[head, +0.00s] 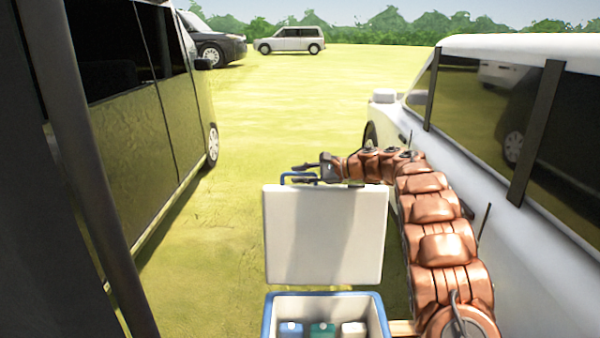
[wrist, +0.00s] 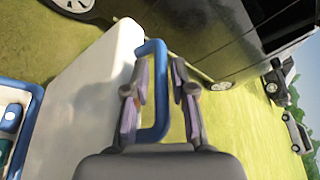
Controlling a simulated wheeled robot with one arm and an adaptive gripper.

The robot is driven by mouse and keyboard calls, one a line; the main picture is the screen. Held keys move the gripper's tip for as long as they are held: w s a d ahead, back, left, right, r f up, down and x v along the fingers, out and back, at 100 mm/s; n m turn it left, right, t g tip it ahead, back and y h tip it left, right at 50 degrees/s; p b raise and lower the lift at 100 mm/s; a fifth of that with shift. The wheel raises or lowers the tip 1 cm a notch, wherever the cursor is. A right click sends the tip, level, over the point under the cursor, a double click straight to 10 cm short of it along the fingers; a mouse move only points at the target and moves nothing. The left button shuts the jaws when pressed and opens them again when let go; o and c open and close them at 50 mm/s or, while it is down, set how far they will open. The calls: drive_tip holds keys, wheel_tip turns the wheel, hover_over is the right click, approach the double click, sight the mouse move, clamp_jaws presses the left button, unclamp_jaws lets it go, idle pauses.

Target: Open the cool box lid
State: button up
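The cool box (head: 269,322) is at the bottom of the head view, with a blue rim and white inside. Its white lid (head: 323,235) stands up at the box's far side, so the box is open. The lid also shows in the wrist view (wrist: 85,100). A blue handle (wrist: 161,95) sticks out from the lid's upper edge. My gripper (head: 303,174) is at this handle. In the wrist view its fingers (wrist: 160,100) are apart on either side of the handle's outer bar, with the left finger inside the loop. Clear gaps show beside the bar.
Several items (head: 323,329) with blue, teal and white tops lie in the box. A white vehicle (head: 470,110) stands close along my arm's right side. A dark van (head: 150,120) stands on the left. Open grass (head: 290,110) lies beyond the lid, with a white car (head: 290,40) far off.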

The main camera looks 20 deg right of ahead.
drive_tip(key=shift+w+a, duration=0.15)
drive_tip(key=shift+a, duration=0.05)
clamp_jaws()
drive_tip(key=shift+f, duration=0.1)
idle(0.4)
